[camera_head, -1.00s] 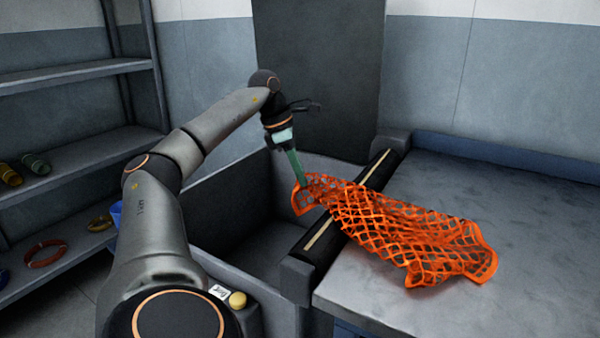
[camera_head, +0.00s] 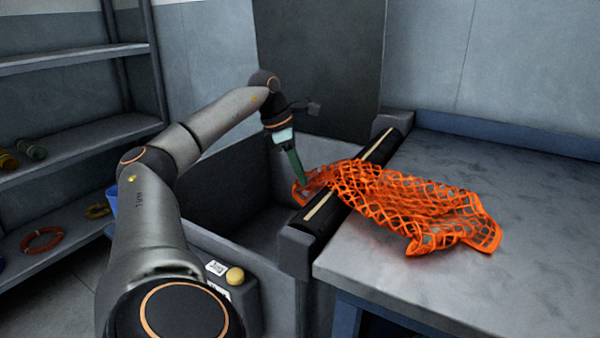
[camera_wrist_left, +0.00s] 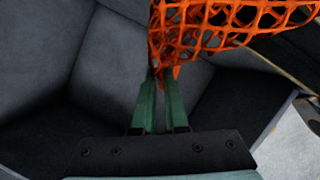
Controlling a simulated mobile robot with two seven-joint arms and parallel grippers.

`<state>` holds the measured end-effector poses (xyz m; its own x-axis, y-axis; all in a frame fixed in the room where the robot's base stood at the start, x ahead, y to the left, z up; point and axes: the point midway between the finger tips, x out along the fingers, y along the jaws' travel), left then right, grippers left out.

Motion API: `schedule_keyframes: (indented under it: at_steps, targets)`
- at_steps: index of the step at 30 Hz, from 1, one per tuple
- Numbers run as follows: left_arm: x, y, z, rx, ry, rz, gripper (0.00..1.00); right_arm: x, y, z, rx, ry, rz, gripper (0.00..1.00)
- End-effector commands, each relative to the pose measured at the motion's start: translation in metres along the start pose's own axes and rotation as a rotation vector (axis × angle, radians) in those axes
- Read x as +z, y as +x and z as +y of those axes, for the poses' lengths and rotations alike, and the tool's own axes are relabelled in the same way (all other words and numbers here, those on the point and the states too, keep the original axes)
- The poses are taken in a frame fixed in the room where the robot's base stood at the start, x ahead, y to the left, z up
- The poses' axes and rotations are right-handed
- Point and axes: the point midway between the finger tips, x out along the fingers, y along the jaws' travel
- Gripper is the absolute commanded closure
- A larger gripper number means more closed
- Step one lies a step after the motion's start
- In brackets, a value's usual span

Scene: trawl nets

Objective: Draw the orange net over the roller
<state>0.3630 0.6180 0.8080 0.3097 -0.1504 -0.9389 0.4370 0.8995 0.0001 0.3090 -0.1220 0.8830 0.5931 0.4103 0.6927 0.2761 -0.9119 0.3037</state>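The orange net (camera_head: 405,200) lies mostly on the grey table (camera_head: 375,275), bunched in folds. Its left end reaches across the dark roller (camera_head: 318,222), which has a pale stripe and runs along the table's left edge. That end hangs slightly past the roller over the bin. My left gripper (camera_head: 302,182) is over the bin side of the roller, pointing down, with its green fingers at the net's left corner. In the left wrist view the fingers (camera_wrist_left: 160,82) are close together with orange netting (camera_wrist_left: 215,28) between their tips. My right gripper is in neither view.
A deep grey bin (camera_head: 215,215) stands open left of the roller. A control box with a yellow button (camera_head: 235,276) is on its near side. Shelves (camera_head: 80,140) with rings and rolls stand at the left. A dark panel (camera_head: 320,70) rises behind the bin.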

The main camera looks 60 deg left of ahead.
Motion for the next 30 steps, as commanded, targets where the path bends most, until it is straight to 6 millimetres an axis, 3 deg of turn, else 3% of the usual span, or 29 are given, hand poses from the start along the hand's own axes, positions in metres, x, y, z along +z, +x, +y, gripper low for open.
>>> schedule_keyframes:
  at_steps: [1, 8, 14, 23, 28, 30]
  targets:
    - [-0.0003, -0.0001, 0.0001, 0.000, 0.000, 0.001, 0.85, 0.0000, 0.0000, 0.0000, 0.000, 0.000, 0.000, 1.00]
    - [-0.0002, 0.0000, 0.0000, 0.000, 0.000, 0.001, 0.59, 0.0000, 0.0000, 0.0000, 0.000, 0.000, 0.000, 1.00]
    - [-0.0001, 0.0000, 0.0000, 0.000, 0.000, 0.000, 0.56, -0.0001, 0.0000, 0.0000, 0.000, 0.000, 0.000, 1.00]
    - [0.0000, 0.0000, 0.0000, 0.000, 0.000, 0.000, 0.23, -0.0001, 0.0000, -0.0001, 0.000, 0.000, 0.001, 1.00]
    - [0.0000, 0.0001, -0.0001, 0.000, 0.000, 0.000, 0.21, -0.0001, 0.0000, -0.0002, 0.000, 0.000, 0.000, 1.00]
    - [0.0000, 0.0001, -0.0001, 0.000, 0.000, 0.000, 0.16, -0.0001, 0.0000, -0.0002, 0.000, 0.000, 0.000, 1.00]
